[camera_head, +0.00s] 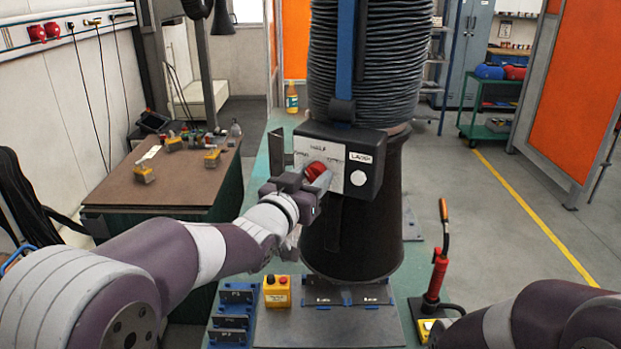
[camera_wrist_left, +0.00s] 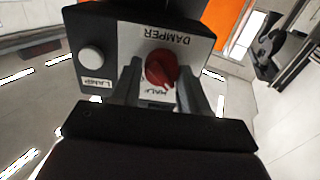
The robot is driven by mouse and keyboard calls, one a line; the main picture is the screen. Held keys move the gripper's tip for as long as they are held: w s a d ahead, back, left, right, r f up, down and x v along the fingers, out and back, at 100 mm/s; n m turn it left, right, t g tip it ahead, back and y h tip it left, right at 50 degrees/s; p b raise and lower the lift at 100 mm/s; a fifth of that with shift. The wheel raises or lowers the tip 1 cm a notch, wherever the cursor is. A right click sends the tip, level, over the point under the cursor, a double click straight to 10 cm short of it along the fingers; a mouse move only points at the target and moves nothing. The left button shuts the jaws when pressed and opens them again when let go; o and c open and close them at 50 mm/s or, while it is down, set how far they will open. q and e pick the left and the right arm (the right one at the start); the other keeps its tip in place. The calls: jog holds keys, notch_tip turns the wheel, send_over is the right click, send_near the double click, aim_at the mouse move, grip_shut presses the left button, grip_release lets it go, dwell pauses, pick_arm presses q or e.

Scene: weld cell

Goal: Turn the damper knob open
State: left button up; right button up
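The red damper knob (camera_head: 317,172) sits on the pale face of a dark control box (camera_head: 362,180), which is mounted on the big black duct. In the left wrist view the knob (camera_wrist_left: 161,70) appears upside down, between the lettering DAMPER and HALF. My left gripper (camera_head: 312,184) is at the knob. In the wrist view its two fingers stand apart, one on each side of the knob, and I see no clear grip on it. The fingers hide part of the panel lettering. My right arm shows at the lower right, but its gripper is out of view.
A white round lamp (camera_head: 358,178) is on the same box, right of the knob. A metal plate stands out at the box's left edge. Below are a yellow button box (camera_head: 277,291), blue blocks (camera_head: 232,309) and a red-handled tool (camera_head: 437,272). A brown-topped bench (camera_head: 110,188) stands left.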

pick_arm(q)
jog(key=shift+a, duration=0.1)
jog(key=c, duration=0.5)
jog(key=shift+o, duration=0.2)
jog(key=shift+f, duration=0.1)
